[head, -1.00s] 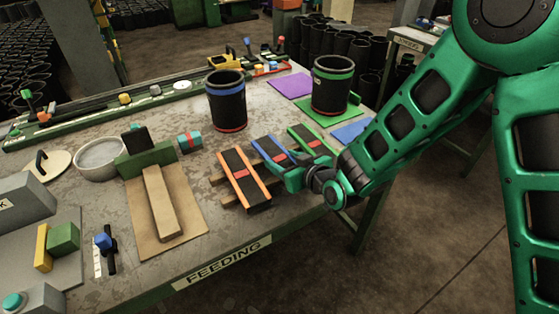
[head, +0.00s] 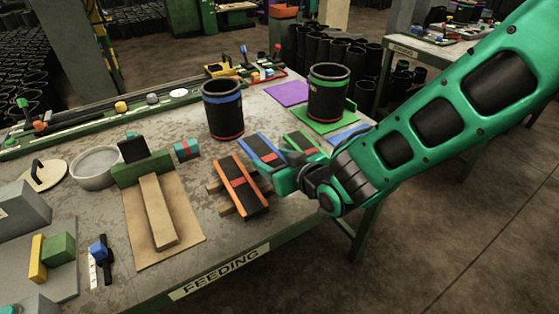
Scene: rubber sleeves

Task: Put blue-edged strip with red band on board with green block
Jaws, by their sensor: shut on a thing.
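The blue-edged strip with the red band (head: 259,147) is dark, and my gripper (head: 283,173) is shut on its near end. It appears to be slightly above the wooden rails (head: 213,188); the exact gap is hard to tell. The gripper hides its near end. An orange-edged strip (head: 238,177) lies on the rails just left of it, and a green-edged strip (head: 301,142) lies to its right. The tan board (head: 188,235) lies flat at the left, with a green block (head: 127,174) across its far end and a wooden bar (head: 158,212) along its middle.
A blue-rimmed black sleeve (head: 222,108) stands behind the strips. A green-rimmed sleeve (head: 328,95) stands on a green mat (head: 312,120) farther right. A small teal block with a red band (head: 186,149) and a round dish (head: 96,166) sit near the board. Bare table lies between board and rails.

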